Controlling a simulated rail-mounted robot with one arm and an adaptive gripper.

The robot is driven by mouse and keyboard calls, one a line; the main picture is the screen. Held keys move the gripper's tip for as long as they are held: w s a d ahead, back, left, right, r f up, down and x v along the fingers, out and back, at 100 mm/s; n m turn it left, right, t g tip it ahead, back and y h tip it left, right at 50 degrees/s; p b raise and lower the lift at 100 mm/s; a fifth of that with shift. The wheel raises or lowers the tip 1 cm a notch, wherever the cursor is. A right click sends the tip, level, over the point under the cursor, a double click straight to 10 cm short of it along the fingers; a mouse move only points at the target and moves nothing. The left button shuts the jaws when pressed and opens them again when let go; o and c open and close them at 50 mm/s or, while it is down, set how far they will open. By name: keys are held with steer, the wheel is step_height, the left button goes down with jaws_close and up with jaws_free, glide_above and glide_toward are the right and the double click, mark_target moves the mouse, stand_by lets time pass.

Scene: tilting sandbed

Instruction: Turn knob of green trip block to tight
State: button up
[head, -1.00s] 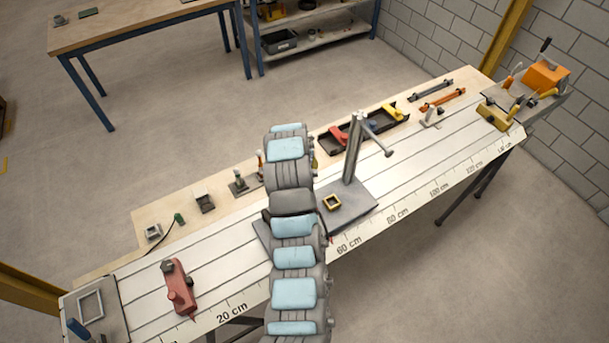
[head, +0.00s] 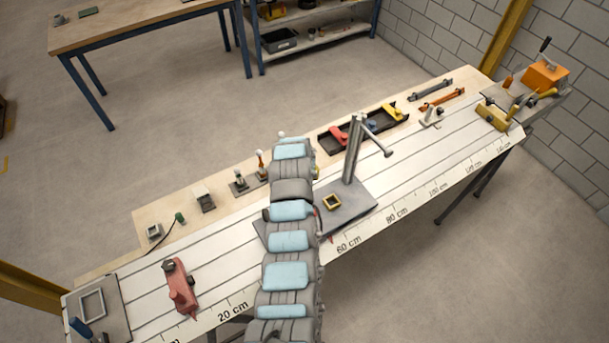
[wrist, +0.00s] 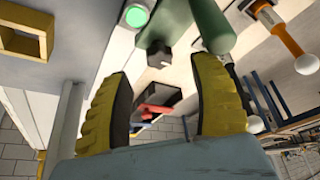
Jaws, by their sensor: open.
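In the wrist view, the green trip block (wrist: 167,18) shows at the top, partly cut off by the frame edge, with a thick green cylinder (wrist: 212,24) beside it. A dark knob (wrist: 159,55) is at its lower end. My gripper (wrist: 160,76) is open, its two yellow ribbed fingers apart on either side of the knob in the picture. I see no contact between the fingers and the knob; the depth gap is unclear. In the head view, my arm hides the green block, and I cannot make out the gripper clearly.
A red block (head: 180,288) stands on the slotted bed (head: 225,268) at left. A dark tray (head: 363,130) with coloured parts lies behind. A lit green button (wrist: 137,15) is near the knob.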

steer(key=shift+x, duration=2.05)
steer(key=shift+f, duration=0.1)
jaws_close()
